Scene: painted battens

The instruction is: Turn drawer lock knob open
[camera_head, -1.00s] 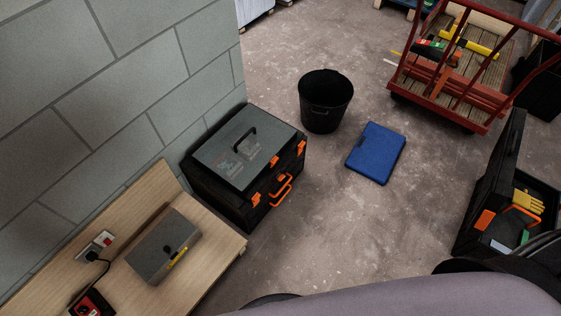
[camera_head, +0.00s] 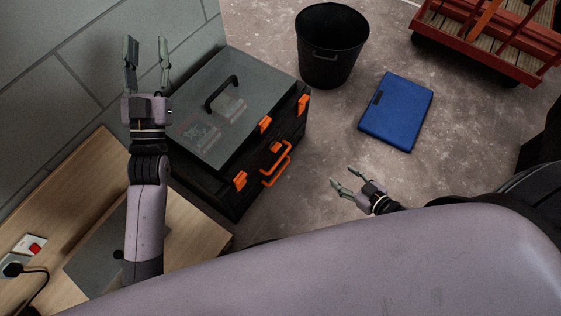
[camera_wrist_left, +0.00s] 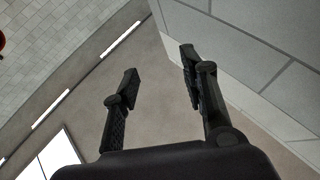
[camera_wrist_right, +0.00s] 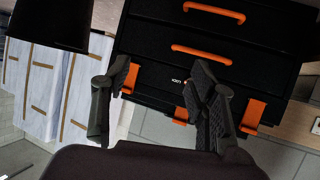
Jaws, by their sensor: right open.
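A grey box (camera_head: 98,262) sits on the wooden bench at lower left in the head view, partly hidden by my left arm. A small dark knob (camera_head: 118,255) shows on it, beside the arm. I cannot tell its turn position. My left gripper (camera_head: 147,48) is open and empty, raised in front of the block wall, beyond the box and apart from it. Its spread fingers also show in the left wrist view (camera_wrist_left: 158,65). My right gripper (camera_head: 342,177) is open and empty over the floor, right of the toolbox. Its spread fingers show in the right wrist view (camera_wrist_right: 162,72).
A black toolbox (camera_head: 215,196) with orange latches stands beside the bench; it also fills the top of the right wrist view (camera_wrist_right: 160,42). A black bucket (camera_head: 330,50), blue case (camera_head: 396,110) and red cart (camera_head: 480,52) stand beyond. A socket (camera_head: 30,246) with a plugged cable is at far left.

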